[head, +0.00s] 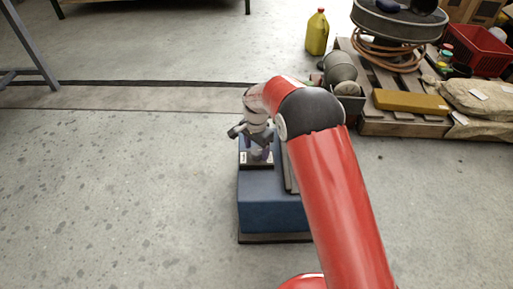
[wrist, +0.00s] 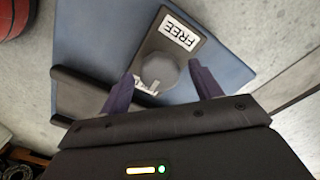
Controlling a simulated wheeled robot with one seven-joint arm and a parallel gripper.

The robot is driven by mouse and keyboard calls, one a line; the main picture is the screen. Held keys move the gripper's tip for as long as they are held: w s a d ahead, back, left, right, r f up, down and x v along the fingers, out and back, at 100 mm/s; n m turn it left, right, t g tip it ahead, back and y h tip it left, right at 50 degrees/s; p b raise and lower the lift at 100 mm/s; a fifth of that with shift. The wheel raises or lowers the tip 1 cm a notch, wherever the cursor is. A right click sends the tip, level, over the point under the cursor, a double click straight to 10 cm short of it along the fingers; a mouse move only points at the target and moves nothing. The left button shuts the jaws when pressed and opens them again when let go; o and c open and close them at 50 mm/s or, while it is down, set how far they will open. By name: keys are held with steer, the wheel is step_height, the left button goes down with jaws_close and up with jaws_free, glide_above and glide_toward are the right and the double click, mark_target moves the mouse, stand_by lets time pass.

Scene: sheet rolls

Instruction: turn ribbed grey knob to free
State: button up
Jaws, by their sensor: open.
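The grey knob (wrist: 159,71) sits on a dark plate (wrist: 185,62) on top of a blue box, and shows in the wrist view as a round grey disc. A white label reading FREE (wrist: 179,33) is on the plate beyond the knob. Another white label is partly hidden beside the knob, and its text cannot be read. My gripper (wrist: 158,84) is open, its two purple fingers on either side of the knob. I cannot tell whether they touch it.
The blue box (head: 268,215) stands on the concrete floor. A dark bar (wrist: 78,98) lies along its top beside the plate. A pallet (head: 395,128) with hoses, a red crate (head: 487,50) and sacks is at the right, near a yellow jug (head: 317,33).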

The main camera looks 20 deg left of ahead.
steer(key=c, duration=1)
